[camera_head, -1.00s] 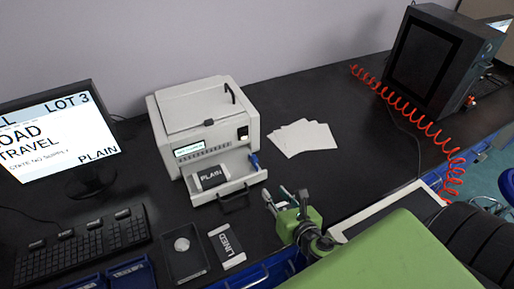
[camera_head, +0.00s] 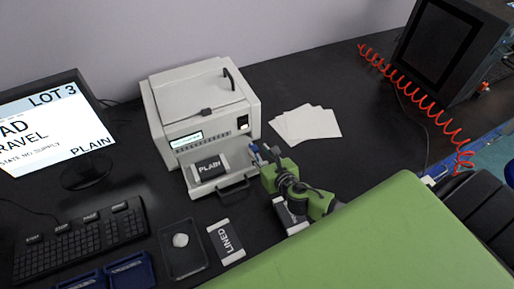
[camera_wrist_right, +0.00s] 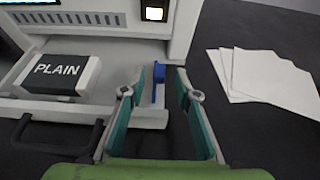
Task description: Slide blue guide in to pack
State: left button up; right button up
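The blue guide (camera_wrist_right: 158,77) is a small upright tab with a thin stem at the right part of the printer's pulled-out tray (camera_wrist_right: 135,120). The pack marked PLAIN (camera_wrist_right: 58,75), dark with white ends, lies in the tray to the left, with a gap between it and the guide. It also shows in the head view (camera_head: 209,167). My right gripper (camera_head: 262,153) is at the tray's right end. In the right wrist view its fingers (camera_wrist_right: 159,84) are open, one on each side of the guide, with space visible on both sides. My left gripper is out of view.
The grey printer (camera_head: 200,105) stands behind the tray. White sheets (camera_head: 305,123) lie to its right. In front are a LINED pack (camera_head: 226,241), a dark dish (camera_head: 182,262) and a keyboard (camera_head: 80,245). Another dark and white item (camera_head: 290,215) is partly hidden under my right arm.

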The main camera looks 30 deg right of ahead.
jog(key=shift+w+f, duration=0.2)
jog(key=shift+w, duration=0.4)
jog(key=shift+w+f, duration=0.1)
jog(key=shift+w, duration=0.15)
jog(key=shift+w+f, duration=0.15)
jog(key=shift+w, duration=0.15)
jog(key=shift+w+f, duration=0.1)
jog(key=shift+w, duration=0.05)
grip_shut()
jog(key=a+p, duration=0.1)
jog(key=a, duration=0.7)
jog(key=shift+w, duration=0.15)
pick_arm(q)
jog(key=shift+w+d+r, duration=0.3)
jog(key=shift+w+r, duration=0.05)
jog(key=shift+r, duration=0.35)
pick_arm(e)
jog(key=shift+d, duration=0.1)
